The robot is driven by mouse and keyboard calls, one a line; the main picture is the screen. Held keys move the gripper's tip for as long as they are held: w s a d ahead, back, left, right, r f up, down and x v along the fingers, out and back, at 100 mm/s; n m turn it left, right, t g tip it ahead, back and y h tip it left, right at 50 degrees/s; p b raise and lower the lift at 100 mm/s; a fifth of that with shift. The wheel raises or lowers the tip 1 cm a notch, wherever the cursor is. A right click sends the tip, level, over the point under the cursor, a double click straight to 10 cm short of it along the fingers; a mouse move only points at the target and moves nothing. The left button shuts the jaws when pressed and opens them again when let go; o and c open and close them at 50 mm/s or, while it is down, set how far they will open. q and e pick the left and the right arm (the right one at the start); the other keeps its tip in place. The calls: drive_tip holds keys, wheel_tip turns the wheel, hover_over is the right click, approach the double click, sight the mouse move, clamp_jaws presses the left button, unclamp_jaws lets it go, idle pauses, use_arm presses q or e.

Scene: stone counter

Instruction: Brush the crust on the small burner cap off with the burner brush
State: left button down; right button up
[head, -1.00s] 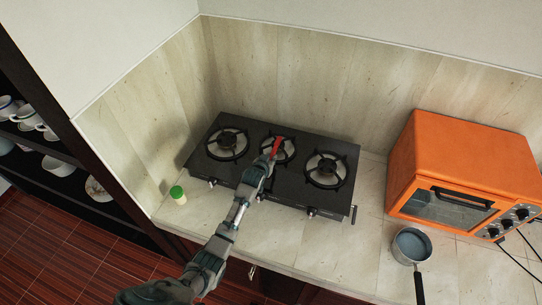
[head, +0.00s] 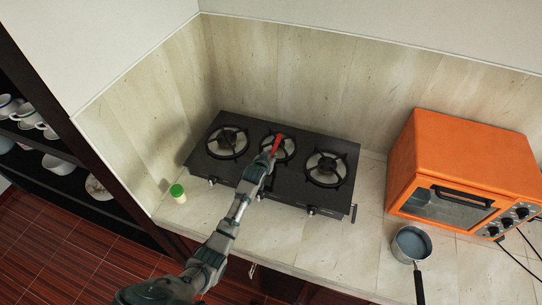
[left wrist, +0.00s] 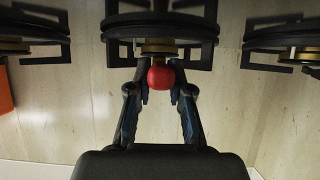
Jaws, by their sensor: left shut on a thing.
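The black stove (head: 235,175) has three burners in a row on the stone counter. My left gripper (head: 267,160) is over the middle burner (head: 282,147), shut on the red handle of the burner brush (head: 276,144). In the left wrist view, the brush's round red end (left wrist: 161,76) sits between the two fingers (left wrist: 160,95), in front of the middle burner. The brush's bristles are hidden. Which cap is the small one, and any crust on it, I cannot make out. My right gripper is not in view.
A green-capped jar (head: 178,194) stands left of the stove. An orange oven (head: 455,160) and a pot (head: 411,243) with a dark handle are to the right. Bare counter (head: 340,245) lies in front of the stove. A shelf of dishes is at far left.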

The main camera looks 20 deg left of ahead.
use_arm(q)
drive_tip(key=shift+s+p, duration=0.5)
drive_tip(key=shift+s, duration=0.45)
drive_tip(key=shift+w+f+b, duration=0.15)
drive_tip(key=shift+w+b, duration=0.7)
drive_tip(key=shift+w, duration=0.35)
drive_tip(key=shift+s+p, duration=0.9)
drive_tip(key=shift+s, duration=0.3)
drive_tip(key=shift+a+r, duration=0.1)
drive_tip(key=shift+r, duration=3.6)
